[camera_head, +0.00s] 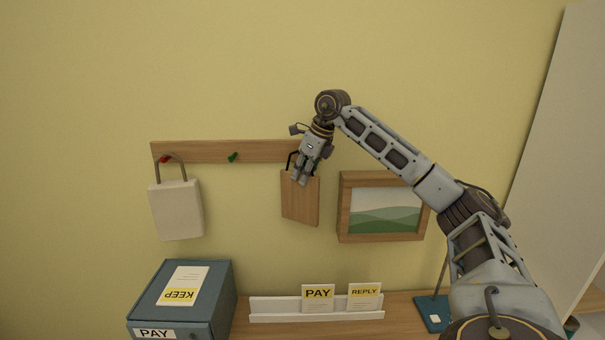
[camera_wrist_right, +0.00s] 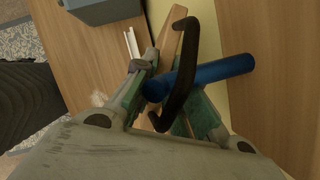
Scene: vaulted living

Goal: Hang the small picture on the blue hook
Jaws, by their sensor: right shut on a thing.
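The small picture (camera_head: 300,203), seen as a plain wooden panel with a black loop on top, is upright just below the right end of the wall rail (camera_head: 200,151). My right gripper (camera_head: 300,178) is shut on its upper part. In the right wrist view, the black loop (camera_wrist_right: 187,65) crosses the blue hook (camera_wrist_right: 220,69), and the hook's rounded end shows inside the loop. I cannot tell whether the loop rests on the hook. In the head view the blue hook is hidden by the gripper. My left gripper is not in view.
A pale bag-shaped item (camera_head: 176,210) hangs on the red hook (camera_head: 165,159); the green hook (camera_head: 233,157) is bare. A framed landscape (camera_head: 385,210) is close to the right of the panel. Below are a blue box (camera_head: 222,285) and a white card rack (camera_head: 270,317).

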